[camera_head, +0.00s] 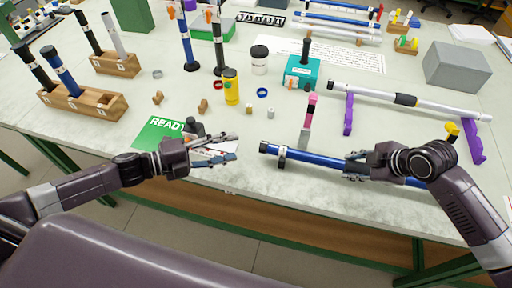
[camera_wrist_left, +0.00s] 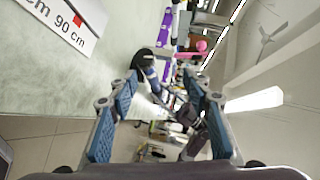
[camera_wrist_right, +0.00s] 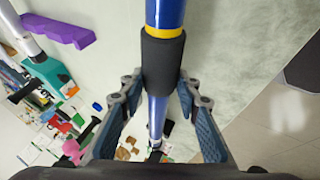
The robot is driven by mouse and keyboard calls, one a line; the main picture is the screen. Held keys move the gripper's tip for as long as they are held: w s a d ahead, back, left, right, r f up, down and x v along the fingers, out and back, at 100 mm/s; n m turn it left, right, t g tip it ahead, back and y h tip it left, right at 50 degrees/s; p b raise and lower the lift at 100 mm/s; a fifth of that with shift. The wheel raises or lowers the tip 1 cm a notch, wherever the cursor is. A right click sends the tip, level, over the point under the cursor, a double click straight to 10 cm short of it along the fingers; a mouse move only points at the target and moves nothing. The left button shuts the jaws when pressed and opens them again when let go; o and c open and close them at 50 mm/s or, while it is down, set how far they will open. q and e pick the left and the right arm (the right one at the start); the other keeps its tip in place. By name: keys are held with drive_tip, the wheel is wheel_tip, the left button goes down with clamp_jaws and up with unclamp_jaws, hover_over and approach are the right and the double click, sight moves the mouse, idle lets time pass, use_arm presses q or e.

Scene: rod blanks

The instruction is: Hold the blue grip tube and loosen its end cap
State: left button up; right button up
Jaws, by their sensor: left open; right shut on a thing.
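The blue grip tube (camera_head: 320,161) lies nearly level near the table's front edge, with a black end cap (camera_head: 263,147) at its left end. A grey collar sits around the tube near that end. My right gripper (camera_head: 355,165) is shut on the tube right of its middle. In the right wrist view the tube (camera_wrist_right: 164,13) runs between the fingers, with a black sleeve (camera_wrist_right: 161,62) and yellow band. My left gripper (camera_head: 238,147) is open and empty, a little left of the cap. In the left wrist view the dark cap end (camera_wrist_left: 145,60) shows beyond the open fingers.
A pink-handled tool (camera_head: 311,112) stands just behind the tube. A silver tube (camera_head: 430,105) rests on purple stands (camera_head: 348,115) at the right. A green READY card (camera_head: 158,133) lies behind my left gripper. Wooden racks (camera_head: 85,104) stand at the left.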

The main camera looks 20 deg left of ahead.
sight(260, 147)
use_arm(q)
drive_tip(key=shift+s+a+f+n+y, duration=0.35)
drive_tip(key=shift+s+n, duration=0.1)
drive_tip(key=shift+s, duration=0.1)
drive_tip(key=shift+s+a+f+n+y, duration=0.25)
drive_tip(key=shift+s+a+f+n, duration=0.1)
drive_tip(key=shift+s+n, duration=0.15)
drive_tip(key=x, duration=1.1)
drive_tip(key=shift+w+d+f, duration=0.15)
drive_tip(key=shift+w+d, duration=0.05)
drive_tip(key=shift+w, duration=0.1)
drive_tip(key=c, duration=1.2)
